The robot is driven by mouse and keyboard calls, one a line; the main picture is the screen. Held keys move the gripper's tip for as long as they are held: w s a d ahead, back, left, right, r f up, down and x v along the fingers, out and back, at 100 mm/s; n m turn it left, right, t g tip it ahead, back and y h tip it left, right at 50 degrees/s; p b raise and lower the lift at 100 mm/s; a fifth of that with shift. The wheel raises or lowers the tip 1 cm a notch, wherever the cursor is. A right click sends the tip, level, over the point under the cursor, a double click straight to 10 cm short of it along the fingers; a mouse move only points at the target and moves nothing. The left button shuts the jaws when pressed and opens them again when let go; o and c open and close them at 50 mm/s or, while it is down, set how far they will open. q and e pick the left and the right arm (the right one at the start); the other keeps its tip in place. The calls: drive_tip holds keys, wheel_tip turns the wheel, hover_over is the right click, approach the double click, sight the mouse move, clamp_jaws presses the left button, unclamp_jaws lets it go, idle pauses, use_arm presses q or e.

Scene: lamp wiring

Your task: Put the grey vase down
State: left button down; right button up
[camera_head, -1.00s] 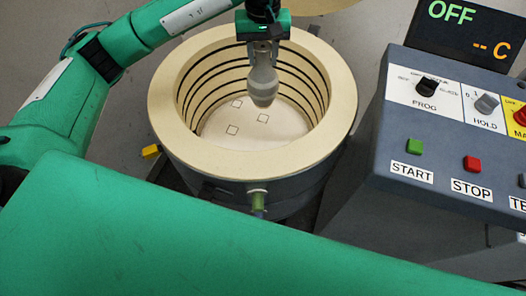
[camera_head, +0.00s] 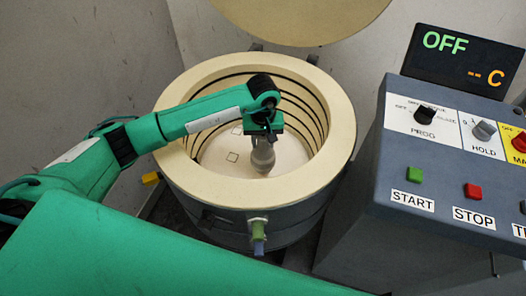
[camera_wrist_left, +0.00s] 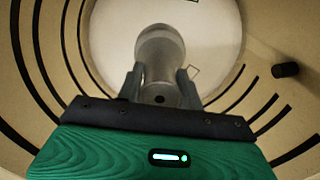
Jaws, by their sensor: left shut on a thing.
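The grey vase (camera_head: 263,157) is upright inside the round cream kiln (camera_head: 337,135), low down over its pale floor (camera_head: 212,150). My left gripper (camera_head: 262,136) reaches in over the kiln's left rim, points down and is shut on the vase's upper part. In the left wrist view the vase (camera_wrist_left: 160,48) sits between the two fingers of my left gripper (camera_wrist_left: 160,72), with the pale floor beyond it. I cannot tell whether its base touches the floor. A square outline (camera_head: 232,156) shows on the floor left of the vase. My right gripper is out of view.
The grooved kiln wall (camera_head: 312,118) surrounds the gripper. A round cream lid (camera_head: 300,18) is raised behind the kiln. A grey control box stands at the right, with a display (camera_head: 462,60) reading OFF, a green START button (camera_head: 414,174) and a red STOP button (camera_head: 473,190).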

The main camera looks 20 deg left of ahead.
sight(263, 153)
use_arm(q)
wheel_tip(263, 153, down, 6)
drive_tip(key=shift+r, duration=0.25)
drive_tip(key=shift+f, duration=0.4)
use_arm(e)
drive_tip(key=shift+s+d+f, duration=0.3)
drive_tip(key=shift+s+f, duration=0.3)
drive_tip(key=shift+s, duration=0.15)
